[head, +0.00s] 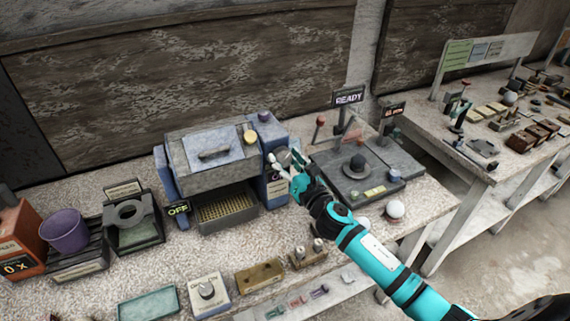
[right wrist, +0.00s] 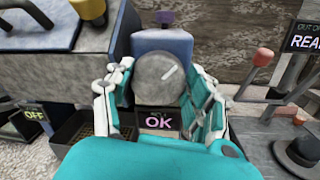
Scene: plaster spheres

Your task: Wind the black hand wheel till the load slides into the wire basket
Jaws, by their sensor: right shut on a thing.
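My right gripper (head: 285,165) is at the front of a blue-and-grey machine (head: 215,155). In the right wrist view its fingers (right wrist: 160,100) are closed on both sides of a round grey dial (right wrist: 159,78) with a white pointer line. A small display reading OK (right wrist: 159,122) sits just below the dial. I cannot make out a black hand wheel or a load for certain. A yellowish, grid-like tray (head: 226,209) sits in the machine's lower opening; I cannot tell whether it is the wire basket. My left gripper is not in view.
An OFF sign (head: 178,209) is at the machine's left. Right of it stands a dark box with a black knob (head: 356,164) and a READY sign (head: 348,97). White spheres (head: 395,209) lie near the bench's front edge. A purple cup (head: 65,231) stands at far left.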

